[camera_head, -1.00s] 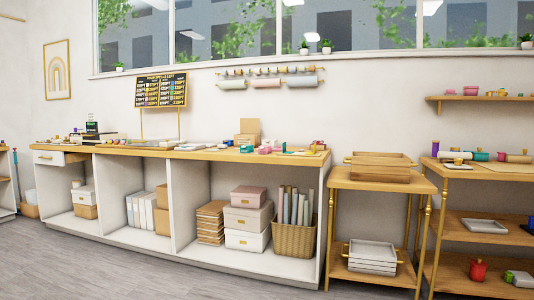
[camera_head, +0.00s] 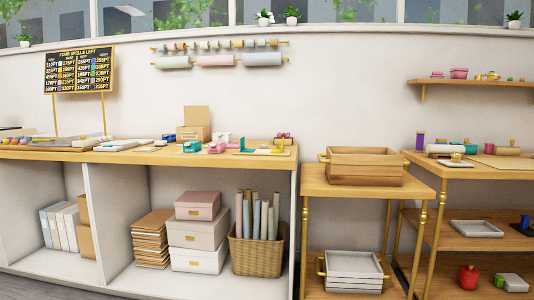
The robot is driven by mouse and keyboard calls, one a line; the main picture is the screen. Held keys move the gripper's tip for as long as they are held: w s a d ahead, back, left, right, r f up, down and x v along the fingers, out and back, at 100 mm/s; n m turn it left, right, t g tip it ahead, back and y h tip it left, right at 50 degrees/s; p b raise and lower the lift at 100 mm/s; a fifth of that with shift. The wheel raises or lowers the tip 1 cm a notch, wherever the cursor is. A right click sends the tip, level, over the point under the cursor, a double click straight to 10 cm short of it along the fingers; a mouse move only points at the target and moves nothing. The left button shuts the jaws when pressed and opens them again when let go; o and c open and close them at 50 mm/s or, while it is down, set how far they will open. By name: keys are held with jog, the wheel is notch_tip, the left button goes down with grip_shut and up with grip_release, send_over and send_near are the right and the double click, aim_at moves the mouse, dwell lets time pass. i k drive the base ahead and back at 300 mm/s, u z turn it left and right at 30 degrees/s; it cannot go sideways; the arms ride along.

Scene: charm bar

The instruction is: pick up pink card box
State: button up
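A pink box with a lid and a small gold label (camera_head: 197,207) lies on top of a stack of white boxes (camera_head: 198,235) in the open compartment under the counter. Smaller pink items (camera_head: 217,147) lie on the counter top above it. A small pink container (camera_head: 459,73) stands on the wall shelf at the upper right. I cannot tell for certain which of these is the pink card box. My gripper is not in view.
The wooden counter (camera_head: 150,157) holds scattered small items. A wicker basket with rolls (camera_head: 257,251) stands right of the boxes, brown folders (camera_head: 152,238) left. A side table with a wooden tray (camera_head: 360,179) and a shelving unit stand to the right.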

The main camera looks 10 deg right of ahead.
aim_at(220, 149)
jog(key=u, duration=0.75)
jog(key=i, duration=1.25)
jog(key=u, duration=0.55)
jog(key=i, duration=1.05)
jog(key=z, duration=0.4)
